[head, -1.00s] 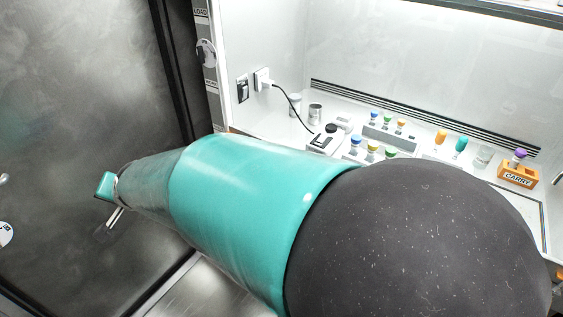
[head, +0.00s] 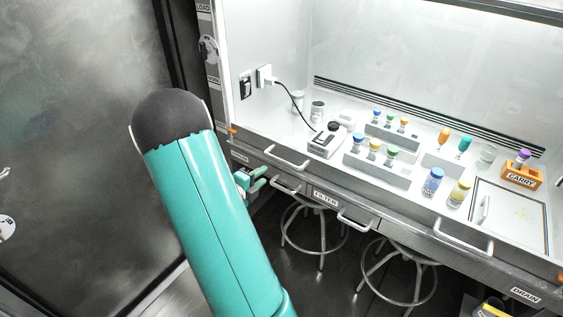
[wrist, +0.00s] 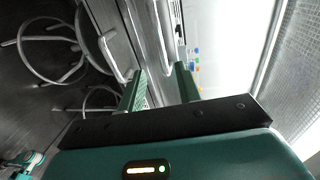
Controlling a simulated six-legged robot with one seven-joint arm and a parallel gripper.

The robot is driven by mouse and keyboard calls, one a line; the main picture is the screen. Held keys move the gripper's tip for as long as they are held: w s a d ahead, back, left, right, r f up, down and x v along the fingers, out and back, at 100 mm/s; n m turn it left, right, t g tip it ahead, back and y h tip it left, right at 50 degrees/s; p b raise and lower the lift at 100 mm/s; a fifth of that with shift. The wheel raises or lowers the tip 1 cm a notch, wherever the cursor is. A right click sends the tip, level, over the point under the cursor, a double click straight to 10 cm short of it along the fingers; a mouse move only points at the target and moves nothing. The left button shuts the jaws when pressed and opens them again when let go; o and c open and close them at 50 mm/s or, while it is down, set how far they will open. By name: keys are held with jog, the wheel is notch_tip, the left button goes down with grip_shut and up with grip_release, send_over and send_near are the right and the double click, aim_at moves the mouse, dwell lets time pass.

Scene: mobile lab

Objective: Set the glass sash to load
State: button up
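The hood's front is open in the head view. A dark bar (head: 490,10) crosses its top right; it may be the lower edge of the glass sash, but I cannot tell for sure. A LOAD label (head: 203,6) sits high on the left post. My gripper (head: 258,178) is beside the left drawers, below and in front of the worktop edge, apart from the bar.
The worktop holds a small white device (head: 327,141), racks of capped vials, loose bottles (head: 432,182) and an orange CARRY holder (head: 522,174). Drawer handles (head: 287,160) project from the front. Stools (head: 400,275) stand beneath. A dark grey panel (head: 75,120) is at left.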

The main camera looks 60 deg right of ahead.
aim_at(281, 162)
jog(key=x, duration=1.3)
jog(key=shift+w, duration=0.1)
grip_shut()
